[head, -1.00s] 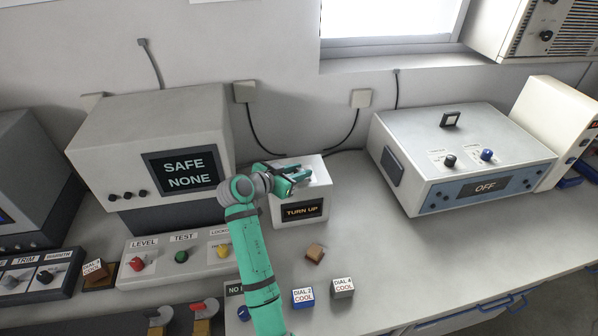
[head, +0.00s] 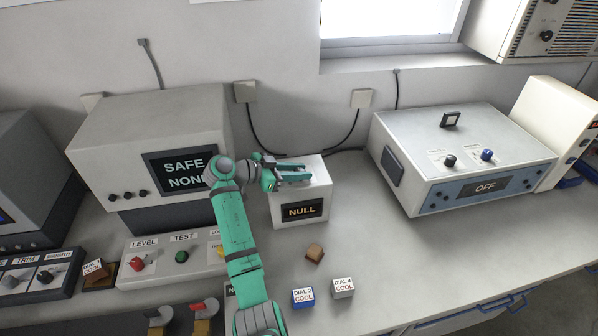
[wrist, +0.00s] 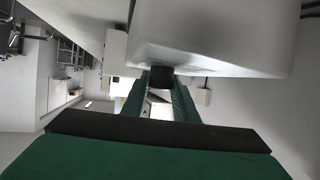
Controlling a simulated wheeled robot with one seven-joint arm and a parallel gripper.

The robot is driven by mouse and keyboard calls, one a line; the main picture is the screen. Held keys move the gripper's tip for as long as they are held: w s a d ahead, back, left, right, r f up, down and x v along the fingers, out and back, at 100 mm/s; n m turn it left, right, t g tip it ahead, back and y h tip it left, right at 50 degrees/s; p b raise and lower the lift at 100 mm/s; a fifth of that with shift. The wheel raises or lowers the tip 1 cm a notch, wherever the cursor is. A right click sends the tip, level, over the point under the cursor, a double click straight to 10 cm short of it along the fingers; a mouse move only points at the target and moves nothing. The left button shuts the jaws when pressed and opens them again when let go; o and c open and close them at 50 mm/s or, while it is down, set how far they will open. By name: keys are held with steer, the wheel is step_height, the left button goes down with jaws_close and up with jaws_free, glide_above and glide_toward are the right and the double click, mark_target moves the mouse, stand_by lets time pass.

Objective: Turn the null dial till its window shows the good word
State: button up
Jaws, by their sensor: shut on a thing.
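The small white box (head: 315,200) stands on the bench, and its dark front window (head: 302,211) reads NULL in orange. My gripper (head: 294,175) reaches in from the left over the top of the box, its fingers low and level. In the wrist view my gripper (wrist: 160,84) is shut on a small dark knob (wrist: 160,74) set against the white box (wrist: 215,45); I take it for the null dial. In the head view the knob is hidden by the fingers.
A grey unit (head: 150,130) reading SAFE NONE stands close on the left, behind a knob panel (head: 160,252). A white unit (head: 460,150) reading OFF stands at right. Small blocks (head: 303,297) lie in front. Bench between box and OFF unit is clear.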

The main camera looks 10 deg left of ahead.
steer(key=o, duration=1.1)
steer(key=shift+c, duration=0.2)
steer(key=shift+r, duration=0.1)
steer(key=shift+r, duration=0.35)
step_height(320, 180, up, 3)
steer(key=shift+f, duration=0.2)
steer(key=s+d+r, duration=0.2)
steer(key=s+r, duration=0.7)
steer(key=s, duration=0.5)
steer(key=shift+d+r, duration=0.15)
steer(key=shift+r, duration=0.1)
